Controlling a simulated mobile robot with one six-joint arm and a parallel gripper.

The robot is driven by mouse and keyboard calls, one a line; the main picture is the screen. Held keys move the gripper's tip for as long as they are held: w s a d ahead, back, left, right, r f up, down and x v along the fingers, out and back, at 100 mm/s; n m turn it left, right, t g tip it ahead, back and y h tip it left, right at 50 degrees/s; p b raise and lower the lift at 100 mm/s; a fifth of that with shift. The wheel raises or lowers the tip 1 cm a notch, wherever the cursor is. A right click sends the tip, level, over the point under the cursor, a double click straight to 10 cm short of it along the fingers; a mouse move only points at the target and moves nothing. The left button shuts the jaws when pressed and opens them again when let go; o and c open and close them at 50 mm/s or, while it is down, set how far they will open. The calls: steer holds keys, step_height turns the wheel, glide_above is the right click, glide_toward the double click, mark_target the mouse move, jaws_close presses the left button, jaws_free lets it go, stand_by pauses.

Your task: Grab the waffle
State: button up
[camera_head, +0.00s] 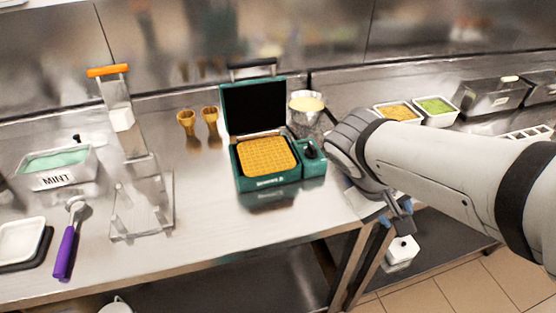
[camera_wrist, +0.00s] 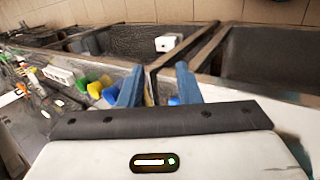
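The golden square waffle (camera_head: 266,156) lies flat in the lower plate of an open green waffle maker (camera_head: 262,181) on the steel counter. The waffle maker's lid stands upright behind it. My gripper (camera_head: 392,222) hangs in front of the counter's edge, to the right of the waffle maker and apart from the waffle. In the wrist view, the two blue fingers of my gripper (camera_wrist: 158,78) stand apart with nothing seen held between them. I do not see the waffle in the wrist view.
Two waffle cones (camera_head: 198,127) stand left of the waffle maker, and a batter container (camera_head: 305,108) stands behind its right side. A press-like stand (camera_head: 140,190), a purple-handled scoop (camera_head: 66,250) and a mint tub (camera_head: 57,170) are farther left. The counter before the waffle maker is clear.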

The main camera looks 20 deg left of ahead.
mark_target(266, 155)
steer(key=w+a+f+n+t+h+b, duration=0.1)
steer(key=a+f+t+b, duration=0.1)
steer(key=a+b, duration=0.1)
steer(key=w+a+f+n+t+b, duration=0.2)
steer(key=a+t+b, duration=0.1)
steer(key=a, duration=0.3)
steer(key=w+a+f+n+t+h+b, duration=0.1)
steer(key=w+a+f+n+t+b, duration=0.1)
steer(key=a, duration=0.3)
steer(key=shift+h+b, duration=0.3)
steer(key=shift+b, duration=0.6)
steer(key=s+a+n+t+y+b, duration=0.1)
steer(key=a+t, duration=0.1)
steer(key=a, duration=0.2)
steer(key=s+a+n+t+y+b, duration=0.1)
steer(key=a+t+b, duration=0.1)
steer(key=a, duration=0.3)
steer(key=s+a+n+t+b, duration=0.1)
steer(key=a+t+b, duration=0.1)
steer(key=a, duration=0.3)
steer(key=shift+f+n+t+y, duration=0.1)
steer(key=shift+n+t+y, duration=0.25)
steer(key=shift+t, duration=0.25)
steer(key=shift+w+a, duration=0.1)
steer(key=shift+w, duration=0.15)
steer(key=x, duration=0.7)
steer(key=shift+w+f+b, duration=0.15)
steer(key=shift+f+b, duration=0.15)
steer(key=shift+f, duration=0.05)
jaws_close()
